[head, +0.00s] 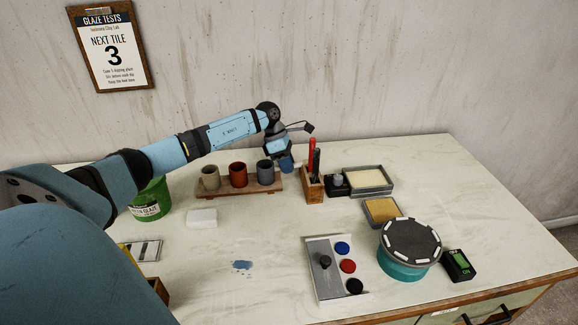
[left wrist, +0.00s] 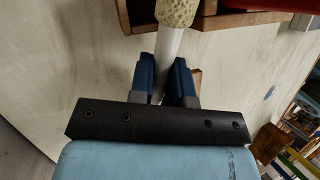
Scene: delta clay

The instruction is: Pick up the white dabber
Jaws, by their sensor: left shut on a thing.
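My left gripper (head: 287,165) is at the back of the table, just behind and left of a small wooden holder (head: 314,188). In the left wrist view my left gripper (left wrist: 165,82) has its blue fingers closed on the white handle of the dabber (left wrist: 169,48). The dabber has a speckled beige head, cut off by the top edge of that view. In the head view I cannot make out the dabber. I cannot tell how far it is above the table. My right gripper is not in view.
A red tool (head: 312,153) and a dark tool stand in the holder. Left of it, a wooden board carries a grey cup (head: 265,172), a red cup (head: 238,175) and a beige cup (head: 210,178). Trays (head: 368,180) and a turntable (head: 410,243) stand right.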

